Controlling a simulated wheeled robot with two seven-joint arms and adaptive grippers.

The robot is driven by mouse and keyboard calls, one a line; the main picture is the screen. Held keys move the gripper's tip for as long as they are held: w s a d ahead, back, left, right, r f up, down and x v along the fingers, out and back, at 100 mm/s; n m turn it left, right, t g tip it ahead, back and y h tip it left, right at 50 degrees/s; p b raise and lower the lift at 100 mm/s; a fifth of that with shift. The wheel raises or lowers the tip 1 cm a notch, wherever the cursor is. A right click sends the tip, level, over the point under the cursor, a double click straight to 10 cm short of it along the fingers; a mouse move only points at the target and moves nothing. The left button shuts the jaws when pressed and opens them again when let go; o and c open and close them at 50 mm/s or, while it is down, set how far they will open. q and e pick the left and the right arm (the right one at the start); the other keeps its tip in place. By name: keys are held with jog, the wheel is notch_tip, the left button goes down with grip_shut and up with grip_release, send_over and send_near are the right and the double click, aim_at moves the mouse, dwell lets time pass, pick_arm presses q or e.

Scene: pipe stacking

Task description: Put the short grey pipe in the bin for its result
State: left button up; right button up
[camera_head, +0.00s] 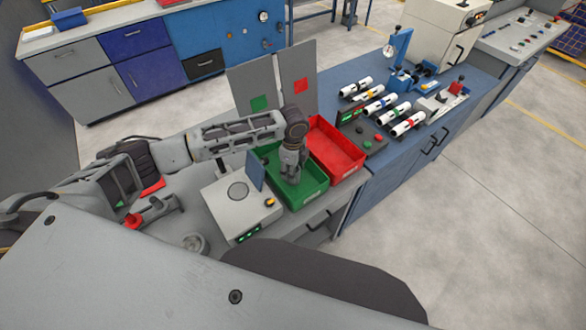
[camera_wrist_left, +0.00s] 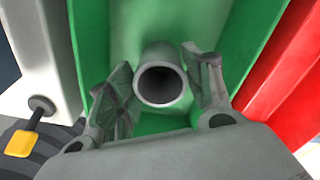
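The short grey pipe (camera_wrist_left: 160,84) stands about upright inside the green bin (camera_head: 315,196), its hollow end towards my wrist in the left wrist view. My left gripper (camera_head: 290,178) points down into this bin. In the left wrist view its two fingers (camera_wrist_left: 159,85) flank the pipe, with narrow gaps showing, so they look slightly open around it. The pipe is hidden in the head view by the gripper and bin wall. The red bin (camera_head: 348,172) stands directly right of the green one. My right gripper is not in view.
Panels with a green and a red square stand behind the bins. A grey box device (camera_head: 236,208) with a round plate is left of the green bin. Several white pipes (camera_head: 380,103) with coloured bands lie on the blue bench at right.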

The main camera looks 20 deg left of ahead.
pick_arm(q)
jog(key=shift+o, duration=1.4)
jog(key=shift+r, duration=0.1)
notch_tip(320, 180, up, 12)
dwell(0.8)
